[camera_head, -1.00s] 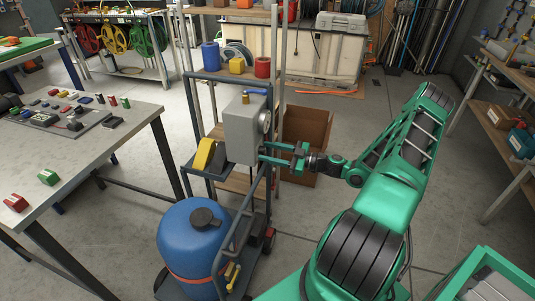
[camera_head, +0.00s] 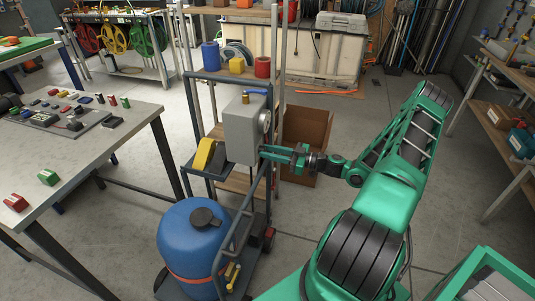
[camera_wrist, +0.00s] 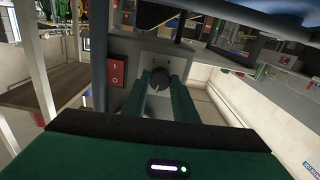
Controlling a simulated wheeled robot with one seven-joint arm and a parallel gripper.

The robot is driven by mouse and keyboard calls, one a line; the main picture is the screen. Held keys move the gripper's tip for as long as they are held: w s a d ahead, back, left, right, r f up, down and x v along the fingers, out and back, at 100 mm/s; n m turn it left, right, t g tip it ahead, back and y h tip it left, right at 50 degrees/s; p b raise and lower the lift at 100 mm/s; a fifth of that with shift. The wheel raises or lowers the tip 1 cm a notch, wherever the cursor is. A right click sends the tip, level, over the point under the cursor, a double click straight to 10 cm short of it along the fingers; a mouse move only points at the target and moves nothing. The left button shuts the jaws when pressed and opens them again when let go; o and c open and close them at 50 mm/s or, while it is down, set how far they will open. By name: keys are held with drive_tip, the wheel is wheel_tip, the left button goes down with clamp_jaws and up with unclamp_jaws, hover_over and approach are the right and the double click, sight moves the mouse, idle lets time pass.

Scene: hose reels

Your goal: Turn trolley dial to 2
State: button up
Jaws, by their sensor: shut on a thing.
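The trolley dial (camera_wrist: 160,77) is a dark round knob on a light plate in the wrist view. In the head view my gripper (camera_head: 268,153) reaches from the right to the side of the grey box (camera_head: 241,130) on the trolley (camera_head: 247,218). The dial is hidden there.
A red switch (camera_wrist: 117,73) is left of the dial. A dark trolley bar (camera_wrist: 190,22) crosses above it. A blue tank (camera_head: 193,245) stands low on the trolley. A workbench (camera_head: 100,150) is at left.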

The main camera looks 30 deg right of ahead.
drive_tip(key=shift+d+m, duration=0.2)
drive_tip(key=shift+m, duration=8.3)
drive_tip(key=shift+f+m, duration=0.1)
drive_tip(key=shift+m, duration=0.2)
drive_tip(key=o, duration=1)
drive_tip(key=shift+o, duration=0.2)
drive_tip(key=shift+a, duration=0.1)
drive_tip(key=v, duration=1)
drive_tip(key=shift+s+d, duration=0.3)
drive_tip(key=shift+a, duration=0.1)
